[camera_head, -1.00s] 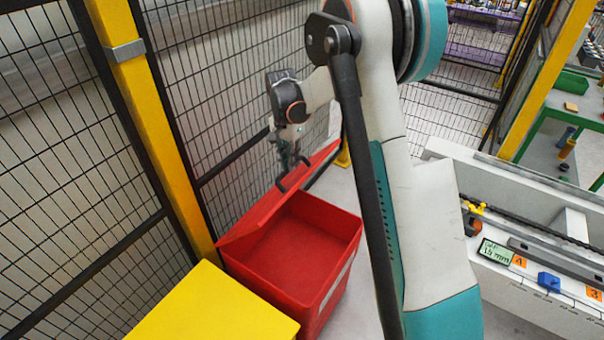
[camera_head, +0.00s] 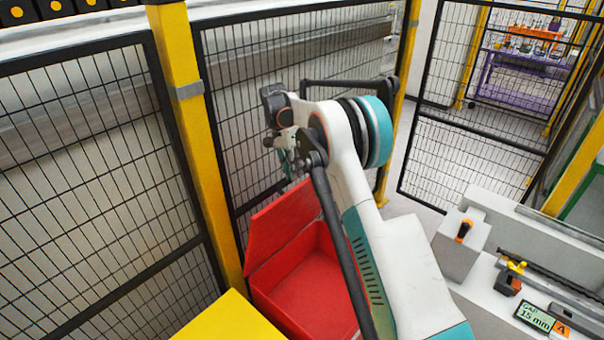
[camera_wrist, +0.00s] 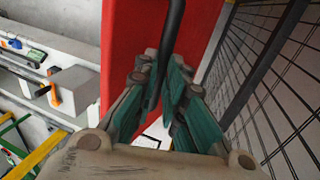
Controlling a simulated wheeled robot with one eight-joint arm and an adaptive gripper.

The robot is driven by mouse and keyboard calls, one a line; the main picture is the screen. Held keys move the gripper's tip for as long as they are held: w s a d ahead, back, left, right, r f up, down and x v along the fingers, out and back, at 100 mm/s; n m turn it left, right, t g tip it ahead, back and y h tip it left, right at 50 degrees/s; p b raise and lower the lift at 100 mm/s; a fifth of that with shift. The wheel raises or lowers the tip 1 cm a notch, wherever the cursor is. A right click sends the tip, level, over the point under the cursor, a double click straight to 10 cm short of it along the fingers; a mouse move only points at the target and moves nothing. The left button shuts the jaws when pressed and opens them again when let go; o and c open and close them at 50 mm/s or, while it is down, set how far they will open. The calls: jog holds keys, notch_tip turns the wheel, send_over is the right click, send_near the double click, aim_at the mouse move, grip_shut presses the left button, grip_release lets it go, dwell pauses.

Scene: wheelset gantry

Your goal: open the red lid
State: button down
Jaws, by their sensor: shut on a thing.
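The red lid (camera_head: 282,222) stands steeply raised at the back of the red bin (camera_head: 318,290), in the head view. The bin's inside shows, and my arm covers part of its right side. My gripper (camera_head: 288,165) is at the top edge of the lid. In the wrist view, my gripper (camera_wrist: 165,85) has its teal fingers closed around a dark bar-shaped handle (camera_wrist: 174,30). The red lid (camera_wrist: 130,45) fills the middle behind the handle. The exact contact of the fingertips is partly hidden.
A mesh fence (camera_head: 95,150) with a yellow post (camera_head: 205,150) stands close behind and left of the bin. A yellow box (camera_head: 228,318) is in front. A pale bench with a display (camera_head: 535,317) lies to the right.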

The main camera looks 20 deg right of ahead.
jog(key=shift+w+a+f, duration=0.8)
jog(key=shift+w+a, duration=0.3)
jog(key=c, duration=1.9)
grip_release()
jog(key=o, duration=0.3)
jog(key=shift+w+a+f+g, duration=0.3)
jog(key=shift+w+f, duration=0.1)
jog(key=shift+w, duration=0.25)
notch_tip(320, 180, up, 10)
jog(key=shift+s+d+r+p, duration=0.2)
jog(key=shift+d+r+p, duration=0.05)
jog(key=shift+d+p, duration=0.05)
jog(key=shift+r, duration=0.1)
